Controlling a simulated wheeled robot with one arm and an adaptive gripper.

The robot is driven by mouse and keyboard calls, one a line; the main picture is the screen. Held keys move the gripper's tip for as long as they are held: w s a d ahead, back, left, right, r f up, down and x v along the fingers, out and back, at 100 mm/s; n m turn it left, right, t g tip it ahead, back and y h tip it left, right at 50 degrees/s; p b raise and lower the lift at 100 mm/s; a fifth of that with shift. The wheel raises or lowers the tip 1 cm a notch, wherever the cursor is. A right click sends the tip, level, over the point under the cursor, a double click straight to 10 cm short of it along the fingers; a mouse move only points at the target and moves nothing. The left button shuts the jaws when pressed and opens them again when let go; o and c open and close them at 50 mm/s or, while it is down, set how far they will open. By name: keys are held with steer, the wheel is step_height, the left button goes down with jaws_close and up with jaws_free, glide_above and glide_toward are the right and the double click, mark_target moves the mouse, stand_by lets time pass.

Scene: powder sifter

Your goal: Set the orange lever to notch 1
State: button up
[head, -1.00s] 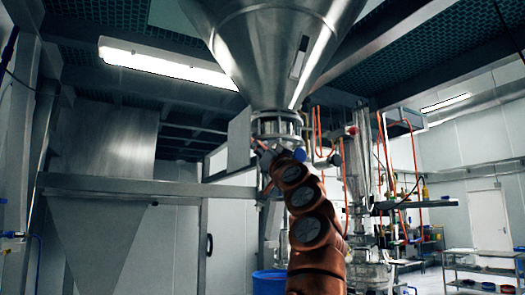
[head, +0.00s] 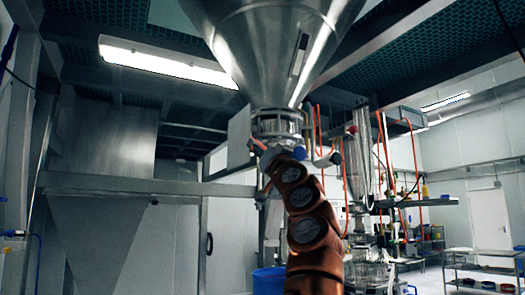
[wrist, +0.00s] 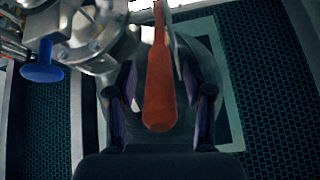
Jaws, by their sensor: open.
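The orange lever (wrist: 160,85) hangs in the middle of the wrist view, its rounded end toward my palm. In the head view it is a small orange streak (head: 258,144) by the valve under the steel hopper. My gripper (wrist: 163,95) is open, with one dark finger on each side of the lever and gaps on both sides. In the head view my gripper is mostly hidden behind my arm. No notch marks can be read in either view, so the lever's notch cannot be told.
A blue knob (wrist: 42,68) on metal fittings is left of the lever in the wrist view. The large steel hopper (head: 265,60) is above my arm. A blue drum (head: 269,281) stands low behind it. Orange hoses and another machine (head: 362,180) are to the right.

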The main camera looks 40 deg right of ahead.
steer(key=shift+s+a, duration=0.1)
steer(key=shift+s, duration=0.05)
steer(key=shift+s+a, duration=0.1)
steer(key=shift+s, duration=0.35)
steer(key=shift+s+f, duration=0.5)
steer(key=shift+f, duration=0.4)
steer(key=shift+v, duration=2.3)
